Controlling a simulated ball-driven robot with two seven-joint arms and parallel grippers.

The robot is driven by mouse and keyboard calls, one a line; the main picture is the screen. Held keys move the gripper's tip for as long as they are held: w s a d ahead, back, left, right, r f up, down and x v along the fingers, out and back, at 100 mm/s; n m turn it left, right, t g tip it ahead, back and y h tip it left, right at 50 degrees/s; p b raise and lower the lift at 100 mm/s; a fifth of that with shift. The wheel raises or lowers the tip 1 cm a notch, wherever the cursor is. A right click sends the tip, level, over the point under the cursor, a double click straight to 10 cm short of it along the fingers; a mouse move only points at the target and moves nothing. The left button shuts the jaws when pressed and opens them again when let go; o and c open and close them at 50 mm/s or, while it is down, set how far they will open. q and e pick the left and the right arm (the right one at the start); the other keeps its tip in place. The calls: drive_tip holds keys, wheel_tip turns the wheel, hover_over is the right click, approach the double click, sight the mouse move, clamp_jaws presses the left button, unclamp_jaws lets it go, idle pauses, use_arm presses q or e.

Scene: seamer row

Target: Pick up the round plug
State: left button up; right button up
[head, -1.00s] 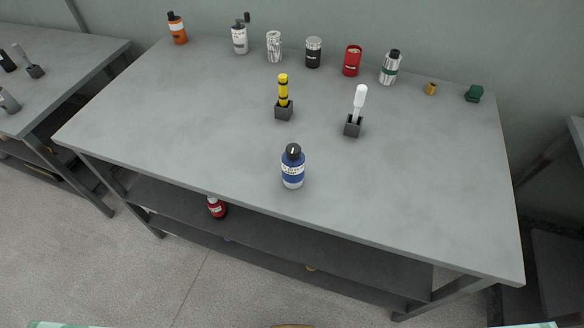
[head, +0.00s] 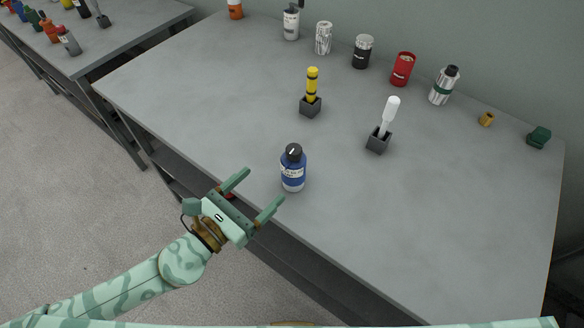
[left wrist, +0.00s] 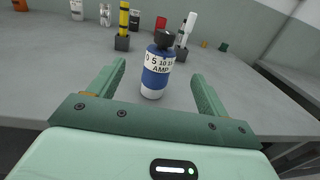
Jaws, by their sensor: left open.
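No label reads as round plug, and I cannot tell for sure which thing it is. A blue bottle-like cylinder (head: 293,172) with a black top and white band stands upright near the table's front edge. My left gripper (head: 262,188) is open just in front of it, fingers pointing at it. In the left wrist view the blue cylinder (left wrist: 156,78) stands ahead, between the lines of the open fingers (left wrist: 158,88), apart from them. A yellow, black-banded cylinder (head: 312,84) and a white-handled piece (head: 390,116) stand in dark square holders farther back. My right gripper is not in view.
Along the back stand several cans and bottles, including a red can (head: 403,69) and a silver bottle (head: 444,86). A small brass cylinder (head: 487,119) and a green piece (head: 539,137) are at the right. The table (head: 450,220) is clear at front right.

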sight(291, 161)
use_arm(q)
drive_tip(key=x, duration=0.7)
drive_tip(key=shift+d+p, duration=0.3)
drive_tip(key=shift+p, duration=0.1)
drive_tip(key=x, duration=0.6)
drive_tip(key=shift+a+f, duration=0.1)
drive_tip(key=shift+f, duration=0.15)
drive_tip(key=shift+s, duration=0.1)
drive_tip(key=c, duration=1.1)
